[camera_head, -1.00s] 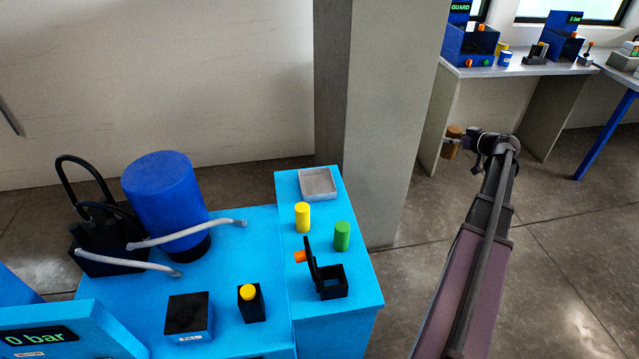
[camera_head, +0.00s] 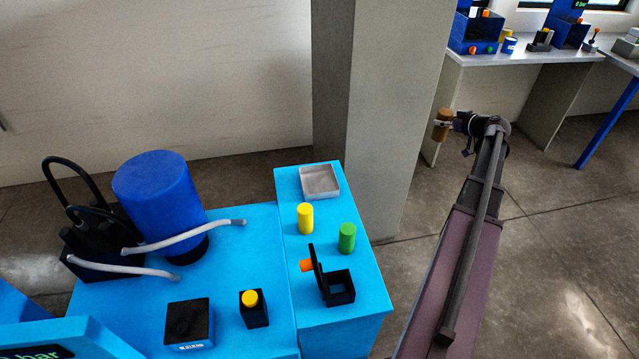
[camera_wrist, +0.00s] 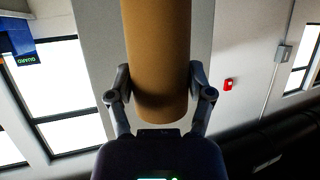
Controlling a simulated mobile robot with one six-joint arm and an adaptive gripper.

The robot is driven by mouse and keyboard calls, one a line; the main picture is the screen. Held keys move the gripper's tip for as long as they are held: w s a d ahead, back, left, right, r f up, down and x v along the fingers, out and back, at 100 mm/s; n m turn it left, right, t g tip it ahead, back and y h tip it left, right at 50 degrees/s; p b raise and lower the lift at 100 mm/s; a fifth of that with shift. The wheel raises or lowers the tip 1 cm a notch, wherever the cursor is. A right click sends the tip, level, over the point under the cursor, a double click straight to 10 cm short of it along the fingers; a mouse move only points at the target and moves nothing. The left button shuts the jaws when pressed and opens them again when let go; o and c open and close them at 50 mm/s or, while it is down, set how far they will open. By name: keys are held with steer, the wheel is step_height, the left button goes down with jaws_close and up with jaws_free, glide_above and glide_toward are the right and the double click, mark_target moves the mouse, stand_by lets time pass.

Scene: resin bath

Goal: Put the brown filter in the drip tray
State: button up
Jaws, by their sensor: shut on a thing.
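The brown filter (camera_head: 442,124) is a brown cylinder held in the air at the end of my arm, to the right of the blue bench and in front of the grey pillar. My gripper (camera_head: 446,125) is shut on it. In the wrist view the filter (camera_wrist: 158,60) fills the upper middle, with my gripper's fingers (camera_wrist: 160,92) on both its sides. The drip tray (camera_head: 320,181) looks to be the shallow grey square tray at the back of the blue bench's right section. It is empty, and the filter is well apart from it, to its right.
A yellow cylinder (camera_head: 305,218), a green cylinder (camera_head: 347,238) and an open black box (camera_head: 338,287) with a raised lid stand in front of the tray. The grey pillar (camera_head: 375,120) rises close behind. A blue tank (camera_head: 160,205) with hoses stands left.

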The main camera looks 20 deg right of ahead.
steer(key=shift+s+d, duration=0.2)
steer(key=shift+w+a+f, duration=0.2)
steer(key=shift+w+a, duration=0.05)
steer(key=shift+a, duration=0.15)
steer(key=w+a+f+n+y+b, duration=0.1)
steer(key=w+a+f+b, duration=0.15)
steer(key=a, duration=0.35)
steer(key=w+a+f+b, duration=0.1)
steer(key=w+a+b, duration=0.1)
steer(key=w+a, duration=0.35)
steer(key=w+a+f+n+y+b, duration=0.1)
steer(key=w+a+f+b, duration=0.1)
steer(key=a, duration=0.6)
steer(key=n+g+y+b, duration=0.1)
steer(key=y+b, duration=0.1)
steer(key=b, duration=0.2)
glide_above(319, 185)
step_height(319, 185, down, 5)
steer(key=shift+r, duration=0.15)
step_height(319, 185, down, 6)
steer(key=b, duration=0.6)
steer(key=shift+f+b, duration=0.25)
steer(key=shift+b, duration=0.1)
steer(key=shift+f+b, duration=1.8)
